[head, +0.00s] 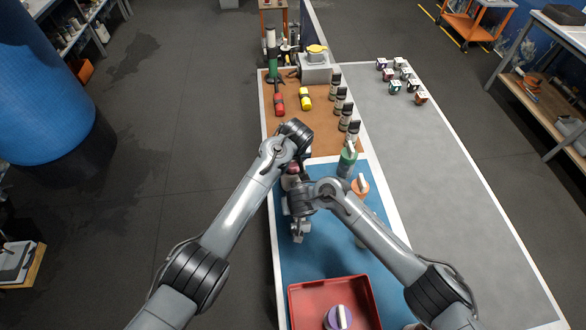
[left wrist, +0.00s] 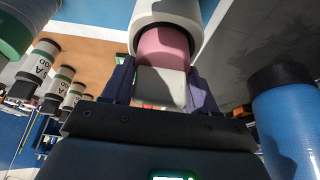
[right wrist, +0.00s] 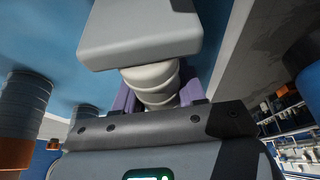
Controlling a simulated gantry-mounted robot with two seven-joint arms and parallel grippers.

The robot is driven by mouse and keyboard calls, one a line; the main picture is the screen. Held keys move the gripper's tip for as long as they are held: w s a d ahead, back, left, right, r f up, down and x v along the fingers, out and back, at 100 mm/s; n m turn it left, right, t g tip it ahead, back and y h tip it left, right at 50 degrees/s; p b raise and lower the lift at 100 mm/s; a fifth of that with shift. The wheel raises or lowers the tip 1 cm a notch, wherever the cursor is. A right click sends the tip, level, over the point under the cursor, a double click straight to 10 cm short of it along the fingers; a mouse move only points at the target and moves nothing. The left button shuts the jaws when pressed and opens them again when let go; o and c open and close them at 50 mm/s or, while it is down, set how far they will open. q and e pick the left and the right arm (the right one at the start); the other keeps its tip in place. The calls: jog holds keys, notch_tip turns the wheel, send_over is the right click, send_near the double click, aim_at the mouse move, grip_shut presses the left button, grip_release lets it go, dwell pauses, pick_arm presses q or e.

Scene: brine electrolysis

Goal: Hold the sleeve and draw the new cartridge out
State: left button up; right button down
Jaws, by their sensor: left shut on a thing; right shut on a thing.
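The new cartridge shows in the left wrist view as a pink body (left wrist: 164,48) with a pale grey tab (left wrist: 160,88). Its pink part is partly inside the open mouth of the white sleeve (left wrist: 166,10). My left gripper (left wrist: 160,92) is shut on the tab. My right gripper (right wrist: 155,95) is shut around a pale ribbed neck (right wrist: 152,80) with a grey block (right wrist: 140,35) beyond it; this appears to be part of the sleeve. In the head view, both grippers meet above the blue mat (head: 330,250), and my wrists hide most of the sleeve and cartridge.
A green-bodied holder (head: 347,165) and an orange-topped one (head: 360,186) stand close to my right arm. A red tray (head: 296,306) with a purple, white-handled piece (head: 338,318) is at the front. Several bottles (head: 340,100) stand behind. The grey counter (head: 450,220) at right is mostly clear.

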pick_arm(q)
jog(key=shift+c, duration=0.9)
jog(key=shift+r, duration=0.2)
notch_tip(320, 180, up, 9)
dwell(0.8)
jog(key=shift+f, duration=0.1)
pick_arm(e)
jog(key=c, duration=0.6)
grip_release()
jog(key=shift+o, duration=0.2)
